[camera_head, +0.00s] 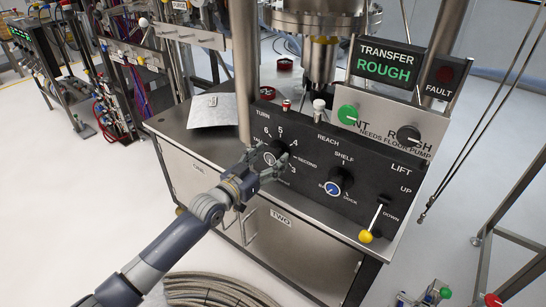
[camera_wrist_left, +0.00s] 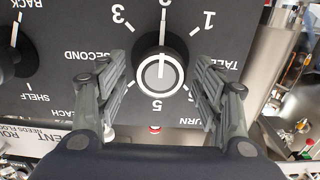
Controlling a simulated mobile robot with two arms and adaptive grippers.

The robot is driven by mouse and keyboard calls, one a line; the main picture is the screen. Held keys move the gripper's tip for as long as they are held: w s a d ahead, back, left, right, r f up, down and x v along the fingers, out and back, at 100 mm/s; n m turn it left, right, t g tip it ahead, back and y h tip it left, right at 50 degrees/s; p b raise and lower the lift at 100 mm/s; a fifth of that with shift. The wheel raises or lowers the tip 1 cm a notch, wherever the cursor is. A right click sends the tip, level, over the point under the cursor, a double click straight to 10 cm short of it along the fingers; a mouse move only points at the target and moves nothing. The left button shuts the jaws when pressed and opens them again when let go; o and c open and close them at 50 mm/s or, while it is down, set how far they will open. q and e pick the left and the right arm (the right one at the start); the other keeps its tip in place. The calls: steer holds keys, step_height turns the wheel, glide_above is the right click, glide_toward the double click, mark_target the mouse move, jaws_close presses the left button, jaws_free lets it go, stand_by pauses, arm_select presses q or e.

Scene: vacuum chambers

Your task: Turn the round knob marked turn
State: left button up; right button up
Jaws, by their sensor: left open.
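The round knob marked TURN (camera_head: 279,149) is a dark dial on the black front panel, ringed by numbers. In the left wrist view the knob (camera_wrist_left: 158,70) has a pale round face, and a white line runs from it toward the 2; lettering there is upside down. My left gripper (camera_head: 267,165) is at the knob in the head view and covers part of its dial. In the wrist view the open fingers of my left gripper (camera_wrist_left: 158,88) stand on both sides of the knob, with visible gaps. My right gripper is not in view.
A REACH/SHELF knob (camera_head: 341,180) sits right of TURN. Further right is a yellow-tipped lever (camera_head: 366,236). Above are a green knob (camera_head: 347,115) and a black ROUGH knob (camera_head: 408,134). A coiled hose (camera_head: 215,290) lies on the floor.

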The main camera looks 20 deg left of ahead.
arm_select(q)
steer(key=shift+x, duration=0.95)
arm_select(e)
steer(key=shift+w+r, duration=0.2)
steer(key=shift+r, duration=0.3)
arm_select(q)
steer(key=c, duration=1)
steer(key=shift+c, duration=0.2)
steer(key=shift+n, duration=0.3)
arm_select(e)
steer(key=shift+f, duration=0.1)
